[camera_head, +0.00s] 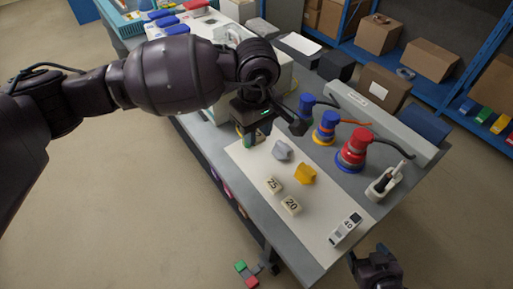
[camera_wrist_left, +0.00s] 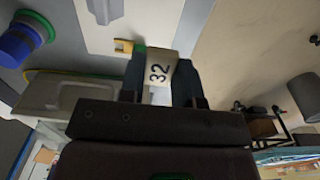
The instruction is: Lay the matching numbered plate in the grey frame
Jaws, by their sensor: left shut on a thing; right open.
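My left gripper (camera_head: 250,138) is shut on a white plate numbered 32, above the left edge of the white mat. The plate (camera_wrist_left: 158,70) shows between its fingers in the left wrist view. White plates numbered 25 (camera_head: 273,185) and 20 (camera_head: 291,206) lie on the mat (camera_head: 322,226). A pale piece marked 40 (camera_head: 347,226) is near the mat's front right; I cannot tell whether it is a plate in a frame. A grey piece (camera_head: 282,150) and a yellow piece (camera_head: 305,174) lie on the mat. My right gripper (camera_head: 375,268) is open and empty at the bottom right.
Blue (camera_head: 307,104), blue-and-yellow (camera_head: 326,127) and red (camera_head: 354,149) plugs with cables stand behind the mat. A white holder with a black item (camera_head: 384,183) stands at right. Coloured blocks (camera_head: 245,272) lie on the floor. Shelves with cardboard boxes (camera_head: 429,59) are behind.

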